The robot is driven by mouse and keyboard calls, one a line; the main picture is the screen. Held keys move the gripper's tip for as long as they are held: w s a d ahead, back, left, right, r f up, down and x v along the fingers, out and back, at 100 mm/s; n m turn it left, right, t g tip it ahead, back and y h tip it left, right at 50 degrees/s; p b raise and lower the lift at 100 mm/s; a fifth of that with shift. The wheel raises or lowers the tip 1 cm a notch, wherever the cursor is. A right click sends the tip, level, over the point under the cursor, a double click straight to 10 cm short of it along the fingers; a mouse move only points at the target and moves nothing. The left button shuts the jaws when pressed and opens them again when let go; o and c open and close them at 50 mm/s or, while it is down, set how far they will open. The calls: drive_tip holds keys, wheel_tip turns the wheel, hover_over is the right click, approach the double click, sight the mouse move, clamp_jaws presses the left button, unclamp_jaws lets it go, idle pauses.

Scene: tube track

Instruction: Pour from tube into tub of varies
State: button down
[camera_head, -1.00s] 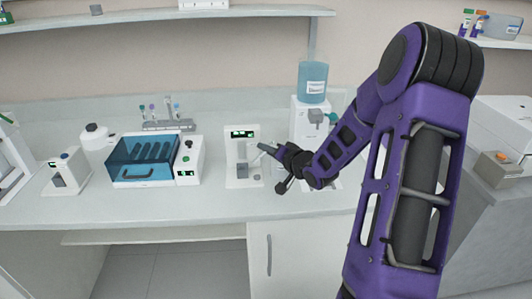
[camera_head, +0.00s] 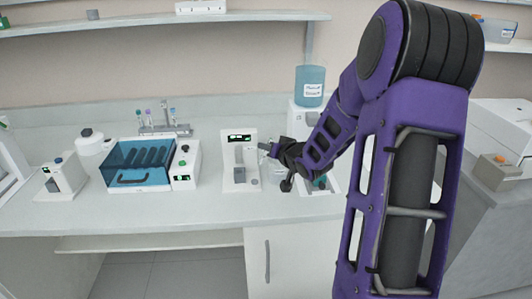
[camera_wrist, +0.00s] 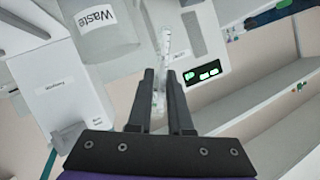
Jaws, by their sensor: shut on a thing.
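My gripper (camera_wrist: 163,88) is shut on a clear, marked tube (camera_wrist: 165,45), which stands out beyond the fingertips. In the head view my gripper (camera_head: 273,151) is small and beside the white device with a green display (camera_head: 240,138). A translucent tub labelled "Waste" (camera_wrist: 108,48) is just left of the tube in the wrist view. The tube looks apart from it. The tub's inside does not show, and I cannot make it out in the head view. The tube's contents are too small to tell.
A white dispenser (camera_wrist: 52,92) lies left in the wrist view. In the head view a blue container (camera_head: 310,88) stands behind my arm, which hides part of the counter. A blue-lidded machine (camera_head: 140,165) and a tube rack (camera_head: 165,130) are left. The counter's front strip (camera_head: 150,215) is clear.

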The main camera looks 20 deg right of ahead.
drive_tip(key=shift+a+f+b, duration=0.15)
drive_tip(key=shift+f+b, duration=0.05)
drive_tip(key=shift+b, duration=0.5)
drive_tip(key=a+n+h+b, duration=0.1)
drive_tip(key=n+b, duration=0.1)
drive_tip(key=b, duration=0.4)
drive_tip(key=shift+a+h, duration=0.3)
drive_tip(key=shift+a, duration=0.1)
drive_tip(key=shift+a+r+n+h+b, duration=0.2)
drive_tip(key=shift+a+n+h+b, duration=0.25)
drive_tip(key=shift+n+b, duration=0.25)
